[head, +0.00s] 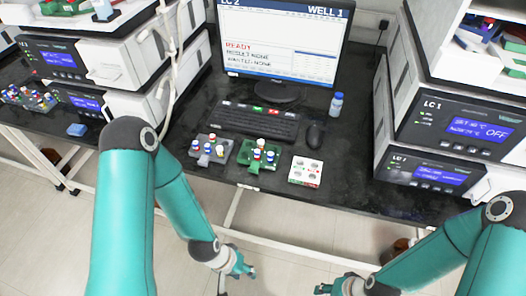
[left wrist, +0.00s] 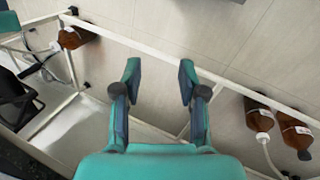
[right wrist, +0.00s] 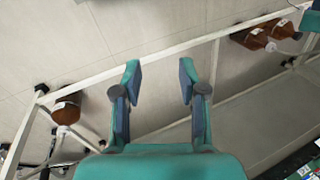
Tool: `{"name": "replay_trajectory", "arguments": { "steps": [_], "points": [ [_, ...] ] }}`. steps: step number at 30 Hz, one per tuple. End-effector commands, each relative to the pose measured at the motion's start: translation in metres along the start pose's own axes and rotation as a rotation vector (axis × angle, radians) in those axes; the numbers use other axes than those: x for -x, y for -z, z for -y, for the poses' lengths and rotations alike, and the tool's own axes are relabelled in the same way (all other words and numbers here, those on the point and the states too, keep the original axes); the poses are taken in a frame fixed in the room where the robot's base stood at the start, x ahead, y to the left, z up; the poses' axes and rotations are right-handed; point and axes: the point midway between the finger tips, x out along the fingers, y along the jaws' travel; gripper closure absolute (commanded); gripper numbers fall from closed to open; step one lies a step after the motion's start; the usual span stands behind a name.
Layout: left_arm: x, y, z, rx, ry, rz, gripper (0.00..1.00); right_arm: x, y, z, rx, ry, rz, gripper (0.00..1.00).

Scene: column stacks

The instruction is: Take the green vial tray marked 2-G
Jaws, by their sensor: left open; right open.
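A green vial tray (head: 245,157) sits on the black bench in front of the keyboard in the head view. It holds several vials with red, white and blue caps; a small tag is at its front edge, but I cannot read it. My left gripper (head: 246,272) is below and in front of the bench edge, apart from the tray, open and empty; its spread fingers show in the left wrist view (left wrist: 160,82). My right gripper (head: 324,289) is low at the bottom of the head view. It is open and empty in the right wrist view (right wrist: 160,82).
A grey vial tray (head: 224,160) stands left of the green one, and a white rack (head: 304,182) stands right. The keyboard (head: 258,121), mouse (head: 315,134), monitor (head: 285,45) and blue-capped bottle (head: 336,106) are behind. Instrument stacks flank the bench. Brown bottles (left wrist: 259,113) are under it.

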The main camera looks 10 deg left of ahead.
Motion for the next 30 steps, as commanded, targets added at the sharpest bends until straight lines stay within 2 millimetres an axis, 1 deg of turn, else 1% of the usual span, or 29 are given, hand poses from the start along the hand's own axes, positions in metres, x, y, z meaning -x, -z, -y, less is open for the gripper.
{"name": "replay_trajectory", "arguments": {
  "steps": [4, 5, 7, 8, 9, 10, 11, 13, 14, 16, 17, 18, 20, 21, 23, 24, 26, 27, 30],
  "points": [
    [0.000, 0.000, 0.000, 0.000, 0.000, 0.000, 0.58, 0.000, 0.000, 0.000, 0.000, 0.000, 0.000, 0.58],
    [0.000, 0.000, 0.000, 0.000, 0.000, 0.000, 0.55, 0.000, 0.000, 0.000, 0.000, 0.000, 0.000, 0.55],
    [0.000, 0.002, 0.000, 0.007, 0.001, -0.006, 0.43, -0.002, 0.000, -0.001, 0.000, 0.000, 0.000, 0.43],
    [0.000, 0.004, 0.000, 0.015, 0.002, -0.012, 0.38, -0.003, 0.000, -0.001, 0.000, 0.000, 0.000, 0.41],
    [0.000, 0.009, 0.001, 0.034, 0.005, -0.027, 0.35, -0.006, 0.000, -0.002, 0.000, 0.000, 0.000, 0.41],
    [0.000, 0.013, 0.001, 0.058, 0.008, -0.042, 0.35, -0.010, 0.000, -0.004, 0.000, 0.000, 0.000, 0.41],
    [-0.002, 0.018, -0.005, 0.087, 0.010, -0.062, 0.35, -0.014, 0.000, -0.005, 0.000, 0.000, 0.000, 0.41],
    [-0.002, 0.036, -0.010, 0.187, 0.013, -0.127, 0.35, -0.027, 0.000, -0.010, 0.000, 0.000, 0.000, 0.41],
    [0.000, 0.047, -0.011, 0.244, 0.010, -0.163, 0.35, -0.034, 0.000, -0.012, 0.000, 0.000, 0.000, 0.41],
    [0.008, 0.074, -0.014, 0.408, -0.013, -0.268, 0.35, -0.054, 0.000, -0.019, 0.000, 0.000, 0.000, 0.41],
    [0.013, 0.087, -0.016, 0.492, -0.033, -0.317, 0.35, -0.063, 0.000, -0.023, -0.001, 0.000, 0.000, 0.41],
    [0.022, 0.103, -0.020, 0.613, -0.072, -0.386, 0.35, -0.076, 0.001, -0.028, -0.001, 0.000, 0.000, 0.41],
    [0.039, 0.124, -0.027, 0.813, -0.162, -0.487, 0.35, -0.097, 0.001, -0.035, -0.001, 0.000, 0.000, 0.41],
    [0.053, 0.136, -0.033, 0.953, -0.241, -0.547, 0.35, -0.111, 0.001, -0.040, -0.001, 0.000, 0.000, 0.41],
    [0.075, 0.149, -0.041, 1.169, -0.387, -0.615, 0.35, -0.132, 0.001, -0.048, -0.001, 0.000, 0.000, 0.41],
    [0.090, 0.153, -0.045, 1.310, -0.497, -0.643, 0.35, -0.145, 0.001, -0.052, -0.001, 0.000, 0.000, 0.41],
    [0.112, 0.156, -0.051, 1.512, -0.674, -0.654, 0.35, -0.163, 0.001, -0.059, -0.001, 0.000, 0.000, 0.41],
    [0.126, 0.155, -0.054, 1.639, -0.794, -0.643, 0.35, -0.174, 0.001, -0.063, -0.001, 0.000, 0.000, 0.41],
    [0.154, 0.146, -0.057, 1.911, -1.070, -0.557, 0.35, -0.197, 0.001, -0.071, -0.001, 0.000, 0.000, 0.41]
  ]
}}
